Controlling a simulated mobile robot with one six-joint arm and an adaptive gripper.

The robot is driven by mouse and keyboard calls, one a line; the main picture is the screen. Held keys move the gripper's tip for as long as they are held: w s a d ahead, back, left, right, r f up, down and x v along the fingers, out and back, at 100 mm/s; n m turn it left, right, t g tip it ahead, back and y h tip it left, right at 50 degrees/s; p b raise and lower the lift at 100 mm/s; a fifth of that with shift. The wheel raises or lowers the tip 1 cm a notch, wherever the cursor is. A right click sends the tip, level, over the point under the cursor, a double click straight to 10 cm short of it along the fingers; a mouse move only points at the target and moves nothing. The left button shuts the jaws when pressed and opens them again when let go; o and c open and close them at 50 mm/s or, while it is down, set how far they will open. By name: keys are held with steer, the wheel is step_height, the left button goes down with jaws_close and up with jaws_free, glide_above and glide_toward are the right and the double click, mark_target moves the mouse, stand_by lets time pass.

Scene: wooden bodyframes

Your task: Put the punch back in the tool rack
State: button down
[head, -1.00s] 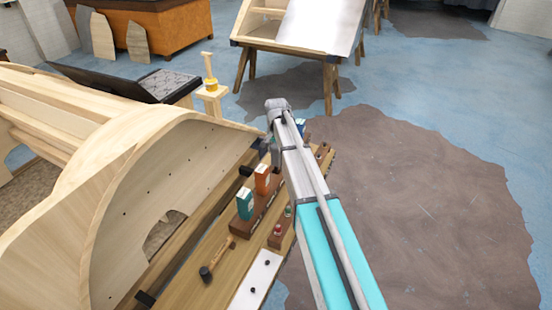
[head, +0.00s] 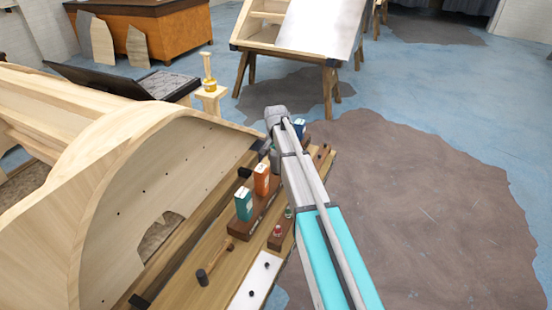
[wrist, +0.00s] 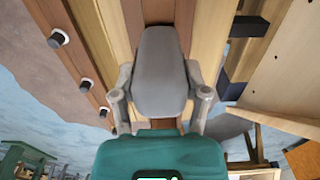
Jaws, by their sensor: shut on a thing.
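My gripper (wrist: 160,100) fills the middle of the wrist view, with grey links on both sides of its rounded grey body. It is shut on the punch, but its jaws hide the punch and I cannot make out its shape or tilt. In the head view my arm hides most of the gripper, which is over the far part of the wooden bench. A dark brown wooden rack (head: 322,158) with small dark holes or pegs shows right of my arm, partly hidden by it. I cannot tell which place fits the punch.
A teal box (head: 244,204), an orange box (head: 262,179) and a blue box (head: 299,128) stand along the bench. A small hammer (head: 203,276) lies nearer. Small red-capped (head: 278,231) and green-capped items stand close to my arm. A large curved wooden frame (head: 100,190) bounds the left side.

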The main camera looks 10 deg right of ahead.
steer(key=shift+f, duration=0.35)
steer(key=shift+c, duration=0.4)
jaws_free()
steer(key=shift+r, duration=0.1)
steer(key=shift+r, duration=0.15)
step_height(320, 180, up, 12)
steer(key=p, duration=1.2)
steer(key=shift+r, duration=0.15)
steer(key=s+n, duration=0.7)
steer(key=s, duration=2.2)
